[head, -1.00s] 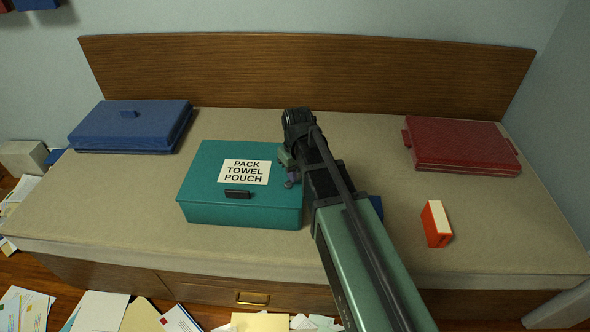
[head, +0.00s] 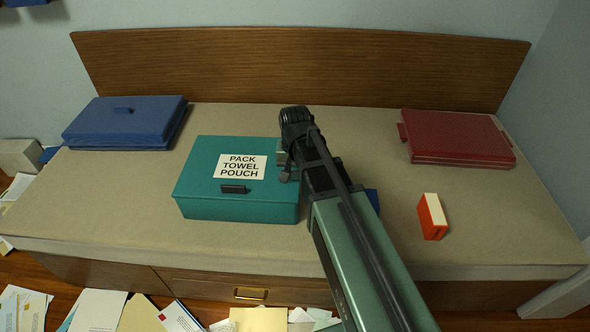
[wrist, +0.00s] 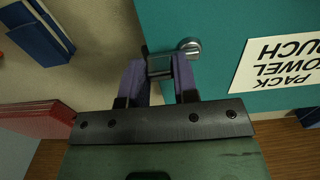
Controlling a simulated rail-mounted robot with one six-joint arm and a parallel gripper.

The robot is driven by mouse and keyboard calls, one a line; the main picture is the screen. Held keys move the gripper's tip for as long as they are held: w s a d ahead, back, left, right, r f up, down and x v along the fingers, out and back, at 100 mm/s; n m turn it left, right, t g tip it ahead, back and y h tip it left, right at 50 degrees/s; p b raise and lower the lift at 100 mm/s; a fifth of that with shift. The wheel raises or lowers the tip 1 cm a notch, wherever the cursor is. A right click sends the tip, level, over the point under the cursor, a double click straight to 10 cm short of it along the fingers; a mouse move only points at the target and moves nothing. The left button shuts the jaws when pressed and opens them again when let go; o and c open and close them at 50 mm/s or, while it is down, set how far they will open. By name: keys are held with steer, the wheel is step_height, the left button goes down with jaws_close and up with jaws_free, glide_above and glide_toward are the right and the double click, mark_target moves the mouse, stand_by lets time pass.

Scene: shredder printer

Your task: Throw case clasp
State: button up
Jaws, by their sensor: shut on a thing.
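The teal case (head: 235,207) lies closed on the bench, with a white label reading "PACK TOWEL POUCH" (head: 240,166) on its lid. A dark handle (head: 233,189) is on its front edge. My gripper (wrist: 160,70) is at the case's right side. Its two purple fingers are shut on a small grey metal clasp (wrist: 160,62) at the case's edge. A round silver knob (wrist: 189,47) sits beside the clasp. In the head view my wrist hides most of the clasp, and its exact position is hard to tell.
A blue case (head: 124,122) lies at the back left and a red case (head: 457,137) at the back right. An orange and white box (head: 432,217) stands at the right. A blue object (head: 373,200) is partly behind my arm. Papers litter the floor.

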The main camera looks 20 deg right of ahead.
mark_target(295, 172)
stand_by(0.4)
steer(key=o, duration=0.9)
steer(key=shift+r, duration=0.1)
step_height(295, 172, up, 11)
steer(key=p, duration=1.1)
steer(key=shift+f, duration=0.2)
